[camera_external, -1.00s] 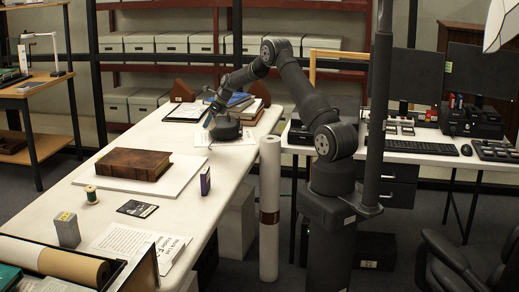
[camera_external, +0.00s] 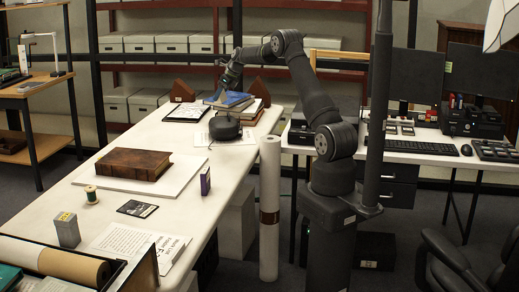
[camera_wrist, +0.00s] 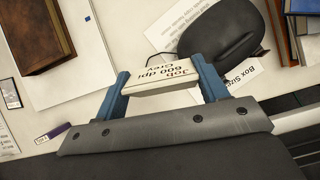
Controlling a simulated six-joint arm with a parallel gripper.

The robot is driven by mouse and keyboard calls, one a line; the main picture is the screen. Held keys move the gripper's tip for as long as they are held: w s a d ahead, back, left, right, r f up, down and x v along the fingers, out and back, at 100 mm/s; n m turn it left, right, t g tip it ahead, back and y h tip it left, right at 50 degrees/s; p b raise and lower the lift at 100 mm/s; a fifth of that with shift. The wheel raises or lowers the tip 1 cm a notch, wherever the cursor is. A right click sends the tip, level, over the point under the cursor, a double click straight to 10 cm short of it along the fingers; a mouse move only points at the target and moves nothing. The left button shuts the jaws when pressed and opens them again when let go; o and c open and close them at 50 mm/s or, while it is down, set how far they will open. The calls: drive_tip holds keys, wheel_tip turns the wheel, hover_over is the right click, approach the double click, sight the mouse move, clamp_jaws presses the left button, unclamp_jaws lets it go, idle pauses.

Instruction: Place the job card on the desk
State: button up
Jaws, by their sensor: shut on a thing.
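In the wrist view the job card (camera_wrist: 161,76), a pale piece printed "Job 600 dpi Grey", is between the two blue fingers of my gripper (camera_wrist: 160,72). The gripper is shut on it. In the external view my gripper (camera_external: 222,90) is above the far part of the white table (camera_external: 60,200), beside the blue book; the card is too small to make out there. A white desk (camera_external: 420,147) with monitors and a keyboard stands to the right of my arm.
A dark round device (camera_external: 225,128) rests over papers on the table, below my gripper. A stack of books with a blue one on top (camera_external: 232,99) is close by. A brown book (camera_external: 134,163) lies on a white board. A tall white roll (camera_external: 270,205) stands by the table edge.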

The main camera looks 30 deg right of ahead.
drive_tip(key=s+d+m+t+h, duration=0.15)
drive_tip(key=s+d+m, duration=0.3)
drive_tip(key=d, duration=1.85)
drive_tip(key=s+d+m+h, duration=0.3)
drive_tip(key=s+d+m, duration=0.15)
drive_tip(key=d, duration=1.85)
drive_tip(key=s+d+m+g+h, duration=0.3)
drive_tip(key=s+d+m, duration=0.5)
drive_tip(key=s+d, duration=2.8)
drive_tip(key=t, duration=0.1)
hover_over(392, 135)
drive_tip(key=s+a, duration=0.2)
drive_tip(key=shift+h, duration=0.25)
wheel_tip(392, 135, down, 18)
drive_tip(key=shift+w+d+f, duration=0.1)
drive_tip(key=shift+d, duration=0.05)
drive_tip(key=shift+f, duration=1.95)
